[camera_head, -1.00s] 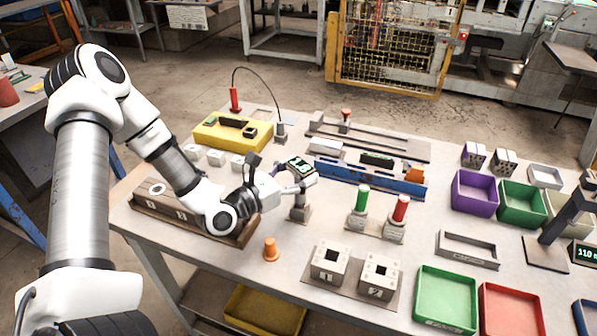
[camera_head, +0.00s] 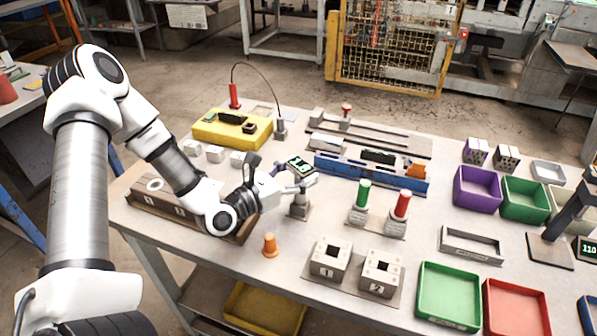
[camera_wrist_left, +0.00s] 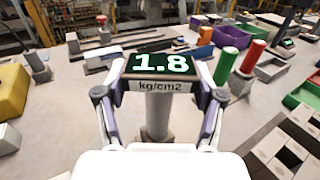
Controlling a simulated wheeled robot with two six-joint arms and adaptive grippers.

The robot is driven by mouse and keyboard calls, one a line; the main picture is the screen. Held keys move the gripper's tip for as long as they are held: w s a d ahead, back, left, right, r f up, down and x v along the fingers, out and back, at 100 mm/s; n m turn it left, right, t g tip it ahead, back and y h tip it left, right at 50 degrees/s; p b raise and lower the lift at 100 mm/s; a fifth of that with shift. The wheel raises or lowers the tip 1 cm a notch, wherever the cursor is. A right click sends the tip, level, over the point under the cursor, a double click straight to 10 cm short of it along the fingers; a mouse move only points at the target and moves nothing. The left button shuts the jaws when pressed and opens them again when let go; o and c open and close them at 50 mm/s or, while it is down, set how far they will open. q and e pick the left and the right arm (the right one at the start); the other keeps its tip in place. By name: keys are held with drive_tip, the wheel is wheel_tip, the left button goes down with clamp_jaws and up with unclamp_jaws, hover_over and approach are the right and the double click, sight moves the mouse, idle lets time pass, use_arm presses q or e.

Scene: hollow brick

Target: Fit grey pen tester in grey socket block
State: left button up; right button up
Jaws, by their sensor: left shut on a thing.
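The grey pen tester (camera_head: 300,197) stands upright, with a dark display on top reading 1.8 kg/cm2. In the left wrist view its grey shaft (camera_wrist_left: 156,115) runs down below the display. My left gripper (camera_head: 302,182) is shut on the tester, with one finger on each side just under the display. The grey socket block (camera_head: 299,212) is at the tester's lower end. I cannot tell how deep the tester sits in it. The bottom of the wrist view is covered by my gripper's white body. My right gripper is not in view.
A green cylinder (camera_head: 363,194) and a red cylinder (camera_head: 402,204) stand in grey holders to the right. A blue rail (camera_head: 370,178) lies behind. Bare table surrounds the socket block.

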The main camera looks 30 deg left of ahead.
use_arm(q)
drive_tip(key=o, duration=1.2)
drive_tip(key=shift+c, duration=0.2)
wheel_tip(320, 180, up, 10)
drive_tip(key=shift+r, duration=0.1)
